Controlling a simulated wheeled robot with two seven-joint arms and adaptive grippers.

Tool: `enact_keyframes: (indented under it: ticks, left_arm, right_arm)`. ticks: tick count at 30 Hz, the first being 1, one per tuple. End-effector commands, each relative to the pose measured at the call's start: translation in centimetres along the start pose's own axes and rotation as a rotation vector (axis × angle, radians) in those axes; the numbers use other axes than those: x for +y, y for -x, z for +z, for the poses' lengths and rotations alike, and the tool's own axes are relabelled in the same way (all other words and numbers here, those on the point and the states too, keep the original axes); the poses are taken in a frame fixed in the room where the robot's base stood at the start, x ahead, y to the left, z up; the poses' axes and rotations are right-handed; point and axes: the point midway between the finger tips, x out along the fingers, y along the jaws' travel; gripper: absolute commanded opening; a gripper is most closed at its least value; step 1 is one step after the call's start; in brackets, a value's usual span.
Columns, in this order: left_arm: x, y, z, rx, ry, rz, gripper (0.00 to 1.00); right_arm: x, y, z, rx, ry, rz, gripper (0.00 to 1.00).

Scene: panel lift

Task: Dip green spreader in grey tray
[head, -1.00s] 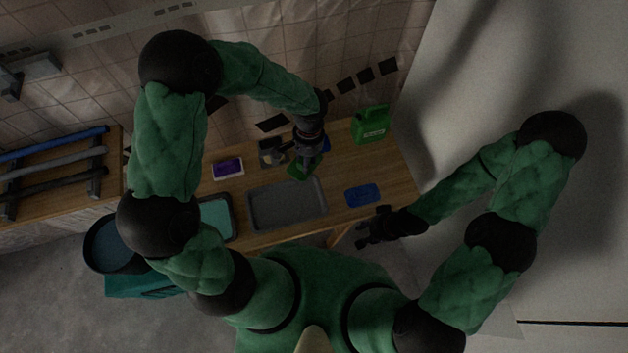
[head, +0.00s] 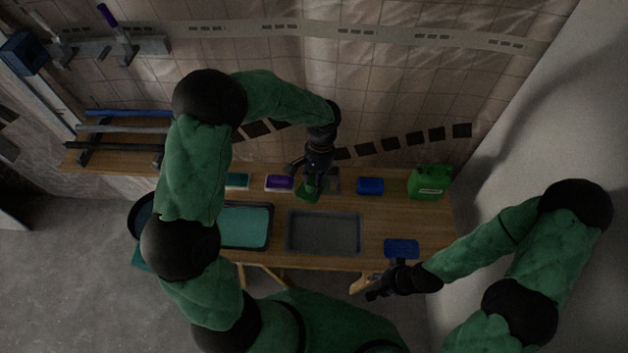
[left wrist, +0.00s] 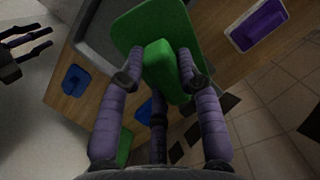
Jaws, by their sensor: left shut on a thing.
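The green spreader (left wrist: 150,33) is in my left gripper (left wrist: 155,80), whose fingers close on both sides of its green block handle in the left wrist view. In the head view my left gripper (head: 312,180) holds the spreader (head: 307,192) just behind the back edge of the grey tray (head: 324,232). Part of the spreader is hidden by the gripper. The grey tray lies on the wooden table and looks empty. In the left wrist view the tray (left wrist: 88,35) shows beyond the spreader. My right gripper (head: 375,288) is in front of the table; its fingers look spread and empty.
A teal-filled tray (head: 246,227) stands left of the grey tray. A purple piece (head: 279,183), a teal piece (head: 237,181) and a blue piece (head: 370,186) line the back. Another blue piece (head: 401,248) lies front right. A green canister (head: 428,182) stands at the back right.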

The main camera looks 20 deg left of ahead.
Motion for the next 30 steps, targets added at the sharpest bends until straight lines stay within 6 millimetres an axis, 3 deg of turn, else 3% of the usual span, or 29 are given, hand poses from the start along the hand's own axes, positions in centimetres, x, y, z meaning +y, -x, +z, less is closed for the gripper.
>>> enact_keyframes:
  ticks: [14, 24, 30]
  left_arm:
    - [3.3, -1.9, 1.8, -0.061, -0.366, -0.108, 0.08]
    - [6.9, -4.1, 4.5, -0.139, -0.893, -0.307, 0.08]
    - [7.8, -4.9, 5.3, -0.161, -1.091, -0.397, 0.08]
  right_arm:
    - [-0.6, 1.8, 0.1, 0.0, 0.0, 0.0, 0.4]
    - [-1.5, 4.1, 0.1, 0.0, 0.0, 0.0, 0.4]
    - [-1.7, 4.8, 0.2, 0.0, 0.0, 0.0, 0.4]
